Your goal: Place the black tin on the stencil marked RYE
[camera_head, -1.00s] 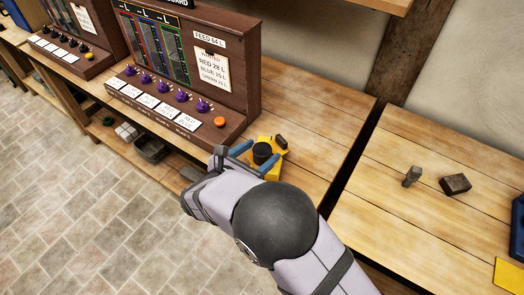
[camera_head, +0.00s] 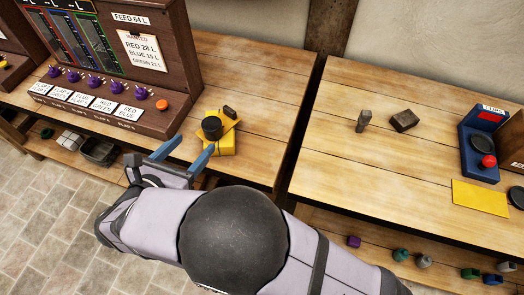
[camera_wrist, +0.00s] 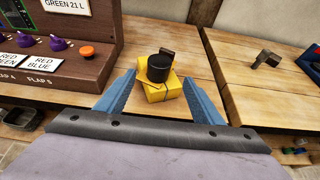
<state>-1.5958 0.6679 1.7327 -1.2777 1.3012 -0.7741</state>
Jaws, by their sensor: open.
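A black tin (camera_head: 212,127), short and round, sits on top of a yellow block (camera_head: 222,146) on the left bench; a small dark piece stands just behind it. In the wrist view the tin (camera_wrist: 159,68) is ahead of my gripper (camera_wrist: 160,77), in line with the gap between the blue fingers. My gripper (camera_head: 195,145) is open and empty, its fingertips short of the tin at its near left side. I cannot read a RYE mark on anything in view. A plain yellow sheet (camera_head: 480,197) lies on the right bench.
The wooden panel with purple knobs (camera_head: 110,65) stands left of the tin. A gap splits the benches. On the right bench are two dark metal pieces (camera_head: 404,120), a blue device with a red knob (camera_head: 478,150) and a dark disc (camera_head: 517,197). Its middle is clear.

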